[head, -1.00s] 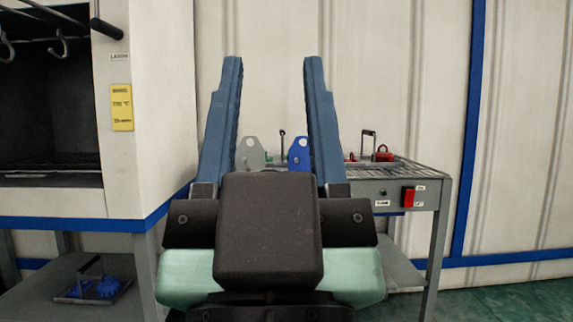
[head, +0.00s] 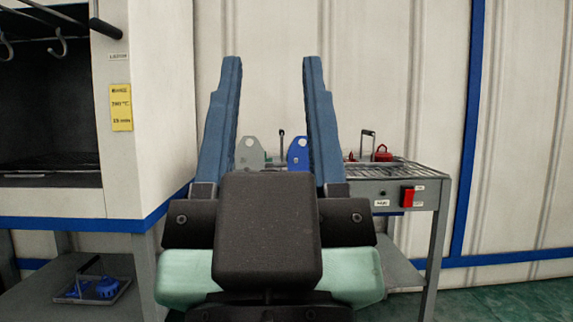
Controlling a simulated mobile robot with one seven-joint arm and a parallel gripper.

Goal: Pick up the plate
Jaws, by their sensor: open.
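My gripper (head: 273,75) is in the middle of the head view, its two blue fingers wide apart and pointing up and away, with nothing between them. Beyond it is a grey metal table (head: 428,189). Two upright plates with a hole near the top stand there: a grey plate (head: 249,152) just inside the left finger, and a blue plate (head: 297,151) partly behind the right finger. Both plates look farther off than the fingertips. Their lower parts are hidden by my gripper. I cannot tell which plate the task means.
A red part (head: 382,154) and a handle (head: 368,139) are at the table's back right. A red switch (head: 408,196) is on its front. At left stands an oven-like cabinet (head: 150,100) with hooks; a tray with blue parts (head: 106,288) lies on a low shelf.

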